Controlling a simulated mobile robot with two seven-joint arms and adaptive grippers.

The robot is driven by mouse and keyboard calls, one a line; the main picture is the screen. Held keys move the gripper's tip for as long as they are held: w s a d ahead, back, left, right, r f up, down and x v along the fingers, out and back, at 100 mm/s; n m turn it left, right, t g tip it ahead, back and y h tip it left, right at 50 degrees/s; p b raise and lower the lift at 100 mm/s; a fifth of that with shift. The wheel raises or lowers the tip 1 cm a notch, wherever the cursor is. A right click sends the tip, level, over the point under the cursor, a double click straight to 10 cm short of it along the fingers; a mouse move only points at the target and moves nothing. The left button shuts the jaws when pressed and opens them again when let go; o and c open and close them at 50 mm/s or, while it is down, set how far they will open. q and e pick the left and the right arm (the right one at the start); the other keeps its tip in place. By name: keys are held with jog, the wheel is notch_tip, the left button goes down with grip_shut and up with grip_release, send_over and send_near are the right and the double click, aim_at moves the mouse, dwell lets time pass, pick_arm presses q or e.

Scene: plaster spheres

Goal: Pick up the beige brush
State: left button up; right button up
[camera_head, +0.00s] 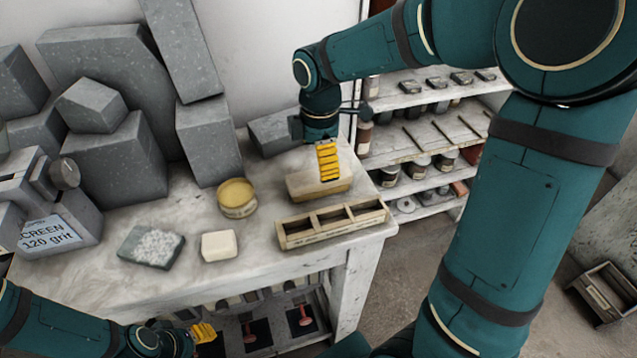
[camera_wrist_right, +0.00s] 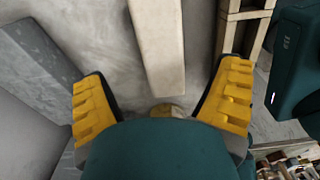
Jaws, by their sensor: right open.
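The beige brush (camera_head: 304,188) looks like a long pale block with a yellowish lower edge. It lies on the stone worktop, behind the wooden tray. My right gripper (camera_head: 329,178) points down over it in the head view and hides part of it. In the right wrist view the open jaws (camera_wrist_right: 160,100) stand to either side of the brush's line, and the pale brush (camera_wrist_right: 160,45) runs between them with clear gaps on both sides. My left gripper (camera_head: 204,333) is low at the bottom left, beyond the worktop's front edge; its opening is unclear.
A three-compartment wooden tray (camera_head: 333,237) stands just in front of the brush. A yellow tin (camera_head: 237,198), a white block (camera_head: 219,245) and a dark pad with white grains (camera_head: 152,245) lie leftward. Grey stone blocks (camera_head: 105,170) crowd the back left. Shelves (camera_head: 430,150) stand behind right.

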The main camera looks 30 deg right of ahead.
aim_at(319, 182)
jog(key=shift+s+a+f+b, duration=0.1)
jog(key=shift+f+b, duration=0.55)
jog(key=shift+f, duration=2.8)
jog(key=c, duration=1.3)
